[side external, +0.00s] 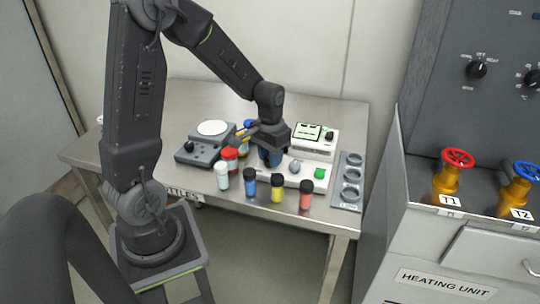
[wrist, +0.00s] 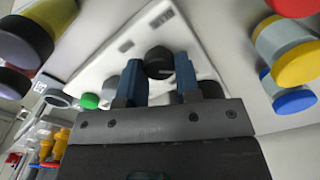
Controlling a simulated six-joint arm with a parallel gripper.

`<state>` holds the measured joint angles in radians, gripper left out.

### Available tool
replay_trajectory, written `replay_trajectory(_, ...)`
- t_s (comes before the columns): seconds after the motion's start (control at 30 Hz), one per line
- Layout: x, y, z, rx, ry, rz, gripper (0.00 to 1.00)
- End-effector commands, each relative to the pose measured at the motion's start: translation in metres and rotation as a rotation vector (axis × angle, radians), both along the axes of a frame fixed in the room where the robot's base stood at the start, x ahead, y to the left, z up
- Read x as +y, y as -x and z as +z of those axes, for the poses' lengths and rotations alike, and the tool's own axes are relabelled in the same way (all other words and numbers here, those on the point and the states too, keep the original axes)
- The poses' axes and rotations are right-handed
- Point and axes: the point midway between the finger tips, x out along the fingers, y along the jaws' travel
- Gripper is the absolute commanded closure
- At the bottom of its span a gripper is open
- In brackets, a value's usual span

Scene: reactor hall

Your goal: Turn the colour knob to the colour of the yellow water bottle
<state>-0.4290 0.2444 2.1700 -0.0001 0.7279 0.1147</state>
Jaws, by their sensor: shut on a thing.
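The yellow water bottle (side external: 277,189) has a black cap and stands upright at the front of the steel table, between a blue bottle (side external: 250,185) and a red bottle (side external: 306,196). My gripper (side external: 269,158) is low over the left part of the white control box (side external: 307,182). In the wrist view, my gripper (wrist: 158,78) has its blue fingers on either side of a dark round knob (wrist: 158,56) on the box and is shut on it. Any colour marks around the knob and its pointer cannot be made out. The arm hides the knob in the side view.
A green button (side external: 320,173) and a grey knob (side external: 295,166) sit on the box. A display device (side external: 314,141) stands behind it, a holed rack (side external: 348,196) to the right. A clear bottle (side external: 222,178), a red-capped bottle (side external: 230,154) and a plate device (side external: 186,152) stand left.

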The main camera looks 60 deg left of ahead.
Motion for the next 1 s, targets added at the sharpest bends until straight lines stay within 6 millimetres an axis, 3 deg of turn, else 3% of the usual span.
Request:
replay_trajectory(0.6, -0.0020, -0.0007, 0.0015, -0.003, -0.001, -0.567, 0.93)
replay_trajectory(1.0, -0.0028, -0.0006, 0.0017, -0.004, -0.003, -0.789, 0.93)
